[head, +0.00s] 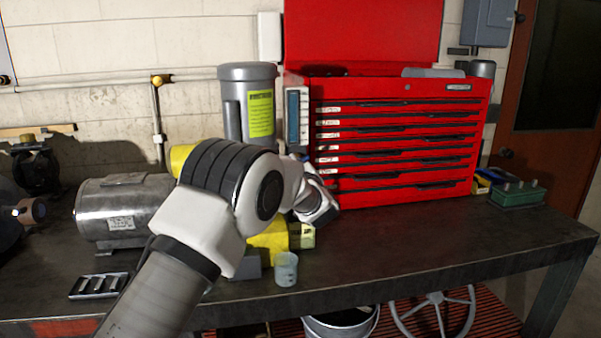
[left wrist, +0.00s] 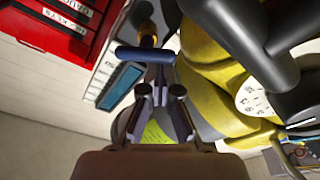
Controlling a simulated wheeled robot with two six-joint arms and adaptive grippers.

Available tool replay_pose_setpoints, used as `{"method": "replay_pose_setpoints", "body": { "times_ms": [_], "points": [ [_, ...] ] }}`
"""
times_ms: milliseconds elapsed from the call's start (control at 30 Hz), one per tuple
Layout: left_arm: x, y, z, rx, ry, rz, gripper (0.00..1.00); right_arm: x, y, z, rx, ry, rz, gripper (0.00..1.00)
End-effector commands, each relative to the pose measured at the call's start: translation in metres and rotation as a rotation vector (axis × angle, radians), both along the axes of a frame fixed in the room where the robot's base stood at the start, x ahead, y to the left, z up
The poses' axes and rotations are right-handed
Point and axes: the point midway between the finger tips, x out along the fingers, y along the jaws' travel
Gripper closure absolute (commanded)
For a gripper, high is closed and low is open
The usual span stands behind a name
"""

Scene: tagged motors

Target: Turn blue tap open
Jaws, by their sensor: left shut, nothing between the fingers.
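The blue tap handle (left wrist: 145,54) shows in the left wrist view as a short blue bar, with a brass-coloured part (left wrist: 148,34) beyond it. My left gripper (left wrist: 160,88) points at the handle. Its fingers are shut with nothing between them, and the tips lie close to the bar; I cannot tell whether they touch. In the head view my left arm reaches across the bench's middle, hiding the tap and the fingers. My right gripper is in neither view.
A yellow machine (left wrist: 215,65) stands close beside the fingers. The red tool chest (head: 395,140) and a grey cylinder (head: 247,75) stand behind. A metal motor (head: 115,212) and a small cup (head: 285,270) are on the bench. The bench's right front (head: 440,235) is clear.

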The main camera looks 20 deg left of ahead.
Motion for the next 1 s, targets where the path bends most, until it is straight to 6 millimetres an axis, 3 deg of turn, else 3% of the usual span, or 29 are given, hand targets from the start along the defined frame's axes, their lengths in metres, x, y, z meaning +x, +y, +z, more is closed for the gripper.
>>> {"method": "replay_pose_setpoints", "body": {
  "times_ms": [33, 300, 1000],
  "points": [
    [0.000, 0.000, -0.005, -0.031, -0.023, -0.001, 1.00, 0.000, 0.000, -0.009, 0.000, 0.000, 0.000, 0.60],
    [0.000, 0.000, -0.007, -0.189, -0.128, -0.001, 1.00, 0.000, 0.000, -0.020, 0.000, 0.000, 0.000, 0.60],
    [0.000, 0.000, -0.008, -0.183, -0.123, 0.000, 1.00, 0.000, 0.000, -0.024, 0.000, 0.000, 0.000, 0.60]
  ]
}}
